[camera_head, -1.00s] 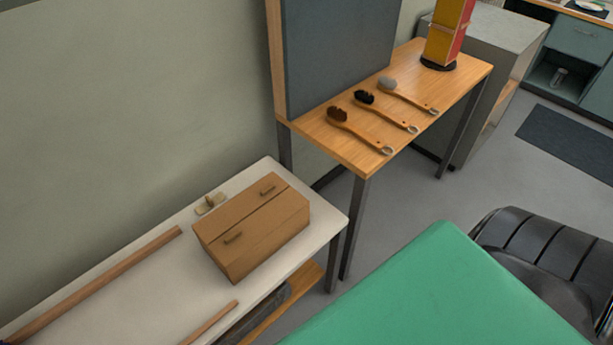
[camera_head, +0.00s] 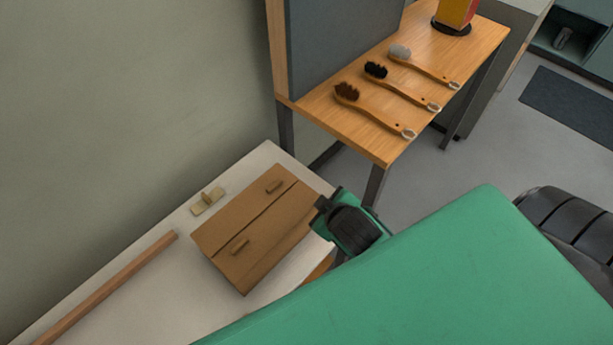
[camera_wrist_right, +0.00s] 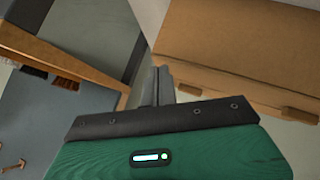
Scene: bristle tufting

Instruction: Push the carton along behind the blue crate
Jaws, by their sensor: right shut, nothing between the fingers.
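The brown carton (camera_head: 255,222) sits on the white table, with a seam across its top and two small tabs. It also fills the upper right of the right wrist view (camera_wrist_right: 235,40). My right gripper (camera_head: 320,205) is just to the right of the carton, near the table's end. In the right wrist view its grey fingers (camera_wrist_right: 157,85) are together and empty, pointing past the carton's side. I cannot tell whether they touch it. No blue crate shows in either view. My left gripper is not in view.
The white table (camera_head: 165,285) runs along the wall. A wooden strip (camera_head: 105,287) lies on it, and a small beige block (camera_head: 208,201) sits behind the carton. A higher wooden table (camera_head: 345,130) with several brushes stands at the back right. A black chair (camera_head: 575,225) is at right.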

